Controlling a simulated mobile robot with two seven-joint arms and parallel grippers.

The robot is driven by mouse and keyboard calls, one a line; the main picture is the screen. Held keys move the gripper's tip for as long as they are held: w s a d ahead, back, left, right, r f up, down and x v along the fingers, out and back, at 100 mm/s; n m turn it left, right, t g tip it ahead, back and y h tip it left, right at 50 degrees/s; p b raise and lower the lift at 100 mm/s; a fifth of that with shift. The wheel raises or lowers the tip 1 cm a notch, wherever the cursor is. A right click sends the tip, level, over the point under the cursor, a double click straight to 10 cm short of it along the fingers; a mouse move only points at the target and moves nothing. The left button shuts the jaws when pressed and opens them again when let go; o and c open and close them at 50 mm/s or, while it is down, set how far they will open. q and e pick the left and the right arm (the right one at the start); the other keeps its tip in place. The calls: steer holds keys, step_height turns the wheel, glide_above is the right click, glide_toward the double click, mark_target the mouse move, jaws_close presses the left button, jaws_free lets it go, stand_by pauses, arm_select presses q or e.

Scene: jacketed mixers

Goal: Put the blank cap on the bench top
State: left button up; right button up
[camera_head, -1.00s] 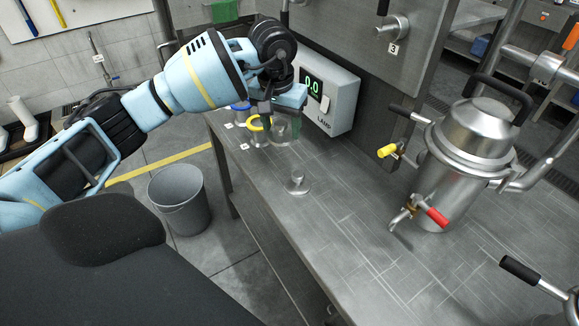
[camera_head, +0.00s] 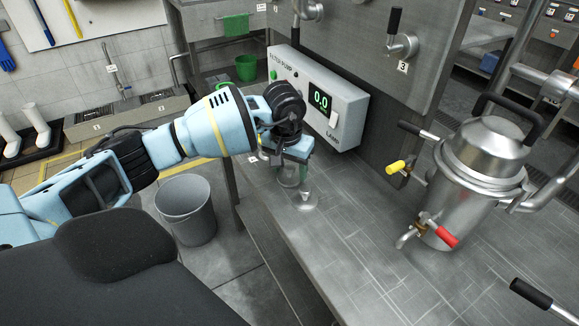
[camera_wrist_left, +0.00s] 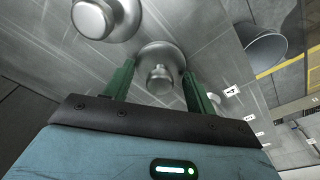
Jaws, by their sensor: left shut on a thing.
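A blank cap, a round metal disc with a knob (camera_wrist_left: 160,78), sits between the two green fingers of my left gripper (camera_wrist_left: 158,72). The fingers are shut on its rim. In the head view my left gripper (camera_head: 290,172) is low over the left end of the bench top (camera_head: 345,235), with the held cap partly hidden under it. I cannot tell whether the cap touches the bench. A similar metal disc with a knob (camera_head: 305,201) stands on the bench just in front of it; it also shows in the left wrist view (camera_wrist_left: 96,16). My right gripper is not in view.
A grey control box (camera_head: 318,100) reading 0.0 stands behind my gripper. A steel jacketed vessel (camera_head: 480,165) with red and yellow valve handles is on the right. A grey bin (camera_head: 186,210) stands on the floor left of the bench. The bench middle is clear.

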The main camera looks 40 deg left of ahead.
mark_target(287, 179)
arm_select(q)
steer(key=o, duration=1.1)
steer(key=shift+f, duration=0.1)
steer(key=shift+c, duration=0.2)
step_height(287, 179, up, 12)
steer(key=s, duration=0.1)
steer(key=shift+s+d, duration=0.15)
steer(key=shift+s, duration=0.05)
